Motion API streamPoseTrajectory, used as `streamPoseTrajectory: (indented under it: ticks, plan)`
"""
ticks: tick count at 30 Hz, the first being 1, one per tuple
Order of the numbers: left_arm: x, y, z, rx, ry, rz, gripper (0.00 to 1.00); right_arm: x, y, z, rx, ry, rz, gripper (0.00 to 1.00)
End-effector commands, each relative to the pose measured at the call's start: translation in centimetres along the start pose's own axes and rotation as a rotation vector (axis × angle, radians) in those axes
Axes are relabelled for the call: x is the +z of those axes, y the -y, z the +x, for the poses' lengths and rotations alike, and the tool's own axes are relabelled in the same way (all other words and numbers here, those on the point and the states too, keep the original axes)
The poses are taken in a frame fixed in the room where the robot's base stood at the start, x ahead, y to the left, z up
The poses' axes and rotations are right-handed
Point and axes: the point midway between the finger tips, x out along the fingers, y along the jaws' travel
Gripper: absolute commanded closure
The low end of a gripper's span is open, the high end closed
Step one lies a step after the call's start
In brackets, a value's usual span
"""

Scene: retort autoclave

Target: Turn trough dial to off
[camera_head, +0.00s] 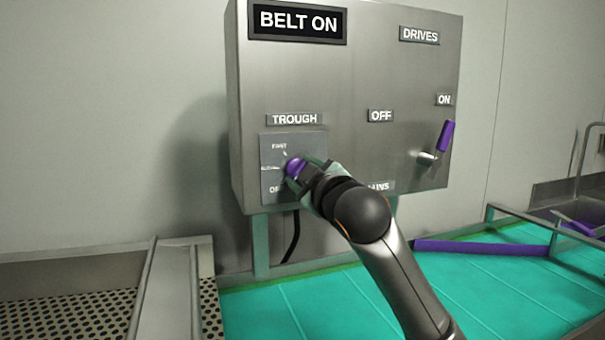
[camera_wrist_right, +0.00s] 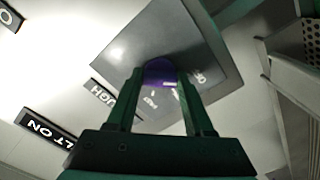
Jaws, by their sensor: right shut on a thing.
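The trough dial (camera_head: 296,167) is a purple knob on a grey plate (camera_head: 279,148) under the TROUGH label (camera_head: 294,119), on the left part of the metal control box. The plate carries the marks FAST, SLOW (partly hard to read) and OFF. My right gripper (camera_head: 303,172) is at the dial, with its green fingers on either side of the knob. In the right wrist view the purple dial (camera_wrist_right: 160,73) sits between the two fingertips (camera_wrist_right: 160,80). The gripper hides part of the dial and the OFF mark. My left gripper is not in view.
The control box (camera_head: 350,80) shows a BELT ON sign (camera_head: 297,22) and a purple-handled drives lever (camera_head: 445,137) near ON at right. Below lies a green belt (camera_head: 300,300) with a purple bar (camera_head: 480,247). A perforated metal tray (camera_head: 70,310) is at lower left.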

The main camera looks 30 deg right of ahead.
Motion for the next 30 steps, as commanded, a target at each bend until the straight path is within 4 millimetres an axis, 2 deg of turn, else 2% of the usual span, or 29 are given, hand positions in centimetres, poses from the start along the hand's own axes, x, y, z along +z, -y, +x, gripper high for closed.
streamPoseTrajectory:
  ticks: [5, 6, 13, 23, 26, 30]
  plan:
    - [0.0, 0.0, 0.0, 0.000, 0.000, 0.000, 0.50, 0.0, 0.0, 0.0, 0.000, 0.000, -0.004, 1.00]
    - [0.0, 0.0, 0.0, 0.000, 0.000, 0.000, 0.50, 0.0, 0.0, 0.0, 0.000, 0.000, -0.004, 0.45]
    - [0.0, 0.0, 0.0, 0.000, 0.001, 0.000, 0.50, 0.0, 0.0, 0.0, 0.000, 0.000, -0.002, 0.19]
    - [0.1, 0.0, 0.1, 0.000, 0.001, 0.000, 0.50, 0.0, 0.0, -0.3, 0.001, -0.001, -0.001, 0.18]
    - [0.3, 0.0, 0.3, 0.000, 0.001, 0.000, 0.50, 0.0, 0.1, -1.3, 0.002, -0.002, -0.001, 0.18]
    - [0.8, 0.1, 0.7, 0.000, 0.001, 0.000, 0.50, 0.0, 0.1, -3.8, 0.003, -0.005, -0.001, 0.18]
